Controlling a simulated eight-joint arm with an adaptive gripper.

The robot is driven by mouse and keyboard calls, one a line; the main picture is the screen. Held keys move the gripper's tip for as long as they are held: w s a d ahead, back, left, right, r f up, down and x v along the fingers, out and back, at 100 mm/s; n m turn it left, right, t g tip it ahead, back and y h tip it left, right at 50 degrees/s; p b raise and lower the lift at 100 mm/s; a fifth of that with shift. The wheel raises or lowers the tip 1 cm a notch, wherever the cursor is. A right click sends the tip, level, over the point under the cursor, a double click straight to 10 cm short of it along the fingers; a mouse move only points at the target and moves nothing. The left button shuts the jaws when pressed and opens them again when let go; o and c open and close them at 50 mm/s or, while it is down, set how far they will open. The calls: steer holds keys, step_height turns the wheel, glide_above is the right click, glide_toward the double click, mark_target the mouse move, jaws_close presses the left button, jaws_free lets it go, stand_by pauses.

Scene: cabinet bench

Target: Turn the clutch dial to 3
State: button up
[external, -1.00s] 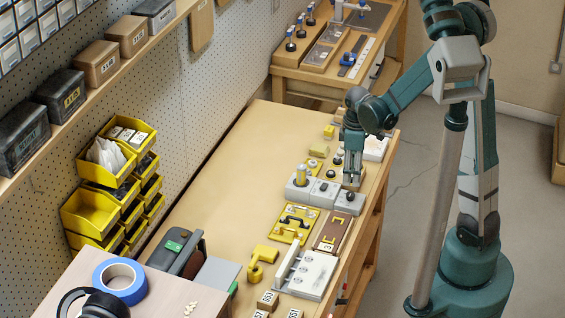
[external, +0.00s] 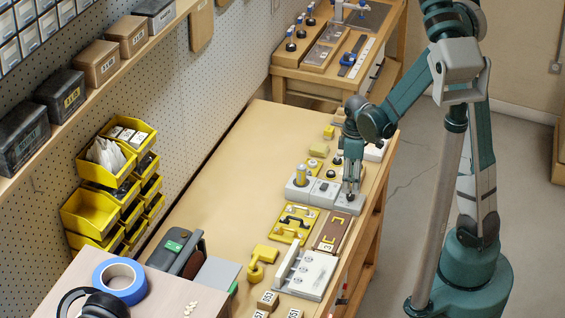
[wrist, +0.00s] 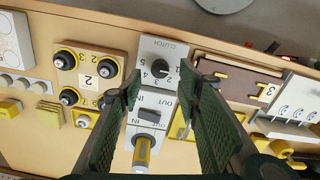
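The clutch dial (wrist: 160,68) is a small black knob on a light grey block marked CLUTCH, with numbers printed around it. Its pointer is too small to read surely. My gripper (wrist: 160,82) is open, its two green fingers on either side of the clutch block in the wrist view. The dial shows in the gap near the fingertips, and I see no clear contact. In the external view my gripper (external: 350,189) points down just over the clutch block (external: 345,207), and its fingertips partly hide the dial.
Beside the clutch block are a block with a dark IN/OUT switch (wrist: 149,115) and one with a yellow post (wrist: 142,150). A tan plate with black knobs (wrist: 88,66) and a brown tray (wrist: 238,80) flank the row.

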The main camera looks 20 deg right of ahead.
mark_target(351, 194)
steer(key=shift+f, duration=2.25)
steer(key=c, duration=0.9)
